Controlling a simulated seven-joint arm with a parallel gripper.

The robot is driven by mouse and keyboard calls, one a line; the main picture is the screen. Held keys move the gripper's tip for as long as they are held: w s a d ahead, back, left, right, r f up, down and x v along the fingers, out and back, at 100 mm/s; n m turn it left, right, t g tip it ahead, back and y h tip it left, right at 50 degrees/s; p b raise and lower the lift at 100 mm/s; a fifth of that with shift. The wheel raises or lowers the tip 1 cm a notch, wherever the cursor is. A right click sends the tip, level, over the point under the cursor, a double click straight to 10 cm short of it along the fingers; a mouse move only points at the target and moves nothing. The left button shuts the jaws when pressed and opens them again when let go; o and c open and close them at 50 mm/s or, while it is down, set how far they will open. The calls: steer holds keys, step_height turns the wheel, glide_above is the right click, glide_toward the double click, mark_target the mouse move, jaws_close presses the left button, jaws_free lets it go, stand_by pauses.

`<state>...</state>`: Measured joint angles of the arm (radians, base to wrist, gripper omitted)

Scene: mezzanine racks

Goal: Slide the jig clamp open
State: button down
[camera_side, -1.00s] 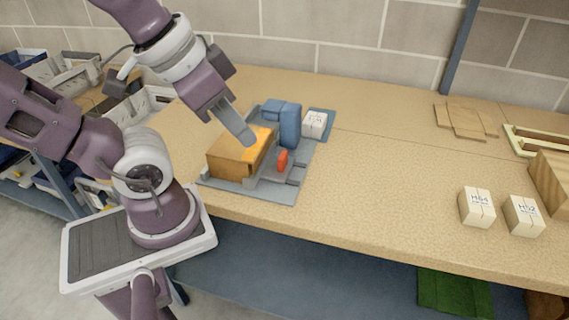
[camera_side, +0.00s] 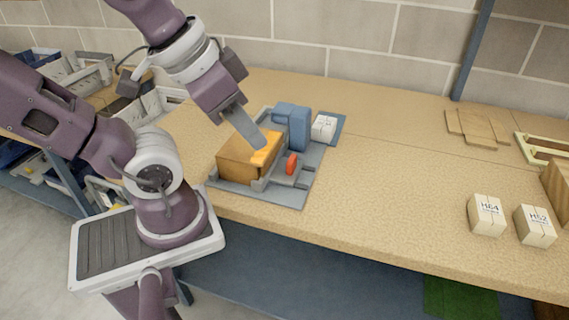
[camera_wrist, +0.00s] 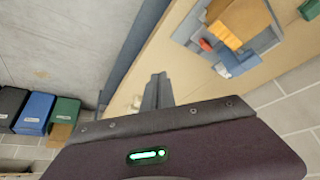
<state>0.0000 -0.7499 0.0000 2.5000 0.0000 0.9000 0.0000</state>
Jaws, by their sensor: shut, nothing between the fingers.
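The jig has a grey base (camera_side: 285,195) and sits near the bench's front edge. A brown block (camera_side: 238,163) lies in it, with an orange piece (camera_side: 269,150) across the block's top. A red-orange knob (camera_side: 291,164) stands beside the block, and a blue block (camera_side: 298,128) stands behind. Which part is the sliding clamp is unclear. My gripper (camera_side: 258,147) is shut and empty, pointing down over the brown block beside the orange piece; contact cannot be told. In the wrist view, the fingers (camera_wrist: 157,90) show apart from the orange piece (camera_wrist: 226,36) and knob (camera_wrist: 205,45).
A white labelled box (camera_side: 323,127) stands behind the jig on a blue patch. Two more boxes (camera_side: 487,214) (camera_side: 535,226) stand at the right, and flat brown pieces (camera_side: 472,128) lie at the back right. The bench (camera_side: 390,180) between is clear.

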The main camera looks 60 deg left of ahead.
steer(key=c, duration=1.9)
jaws_free()
steer(key=shift+c, duration=0.2)
steer(key=o, duration=0.6)
steer(key=shift+n+g, duration=0.6)
steer(key=shift+n, duration=0.3)
steer(key=w, duration=0.1)
steer(key=w+a, duration=0.1)
steer(key=w, duration=0.2)
steer(key=shift+w+a+f, duration=0.15)
steer(key=shift+a+f, duration=0.25)
steer(key=n+g, duration=0.4)
steer(key=n, duration=0.3)
glide_above(292, 158)
steer(key=f, duration=1.3)
steer(key=shift+d+f, duration=0.15)
steer(key=shift+d, duration=0.2)
steer(key=f, duration=0.8)
steer(key=shift+a, duration=0.3)
jaws_close()
steer(key=shift+r, duration=0.1)
